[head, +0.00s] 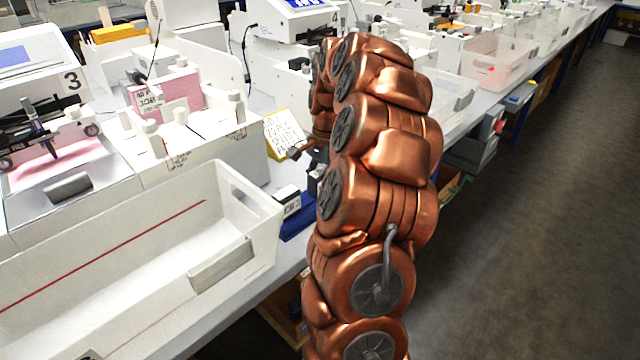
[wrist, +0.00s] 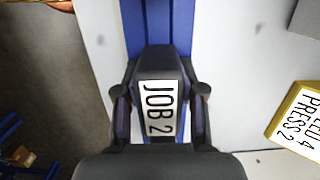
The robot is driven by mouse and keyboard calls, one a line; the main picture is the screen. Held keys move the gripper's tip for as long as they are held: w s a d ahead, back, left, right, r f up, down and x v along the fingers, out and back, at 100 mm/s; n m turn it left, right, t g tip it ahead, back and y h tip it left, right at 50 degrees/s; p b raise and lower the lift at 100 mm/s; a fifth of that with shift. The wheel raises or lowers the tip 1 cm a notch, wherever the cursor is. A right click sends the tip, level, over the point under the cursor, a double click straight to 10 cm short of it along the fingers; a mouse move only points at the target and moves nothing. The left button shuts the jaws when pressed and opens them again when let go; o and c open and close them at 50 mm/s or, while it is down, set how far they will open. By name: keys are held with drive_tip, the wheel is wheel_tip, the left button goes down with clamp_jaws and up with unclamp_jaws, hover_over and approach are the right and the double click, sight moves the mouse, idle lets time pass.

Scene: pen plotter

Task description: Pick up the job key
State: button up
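The job key (wrist: 160,62) is a dark block with a white label reading "JOB 2", seen from above in the wrist view. It is over a blue strip (wrist: 157,22). My gripper (wrist: 160,92) has one dark finger on each side of the key. The fingers are very close to its sides; whether they touch it is not clear. In the head view I cannot make out the key; my copper arm hides much of that area.
A yellow-edged sign (wrist: 300,122) reading "PRESS 2" lies right of the key; it also shows in the head view (head: 284,134). A small labelled box (head: 288,203) stands near the blue piece (head: 297,228). A large white bin (head: 240,258) is at left. Floor (head: 530,220) is open at right.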

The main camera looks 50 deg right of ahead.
drive_tip(key=c, duration=0.6)
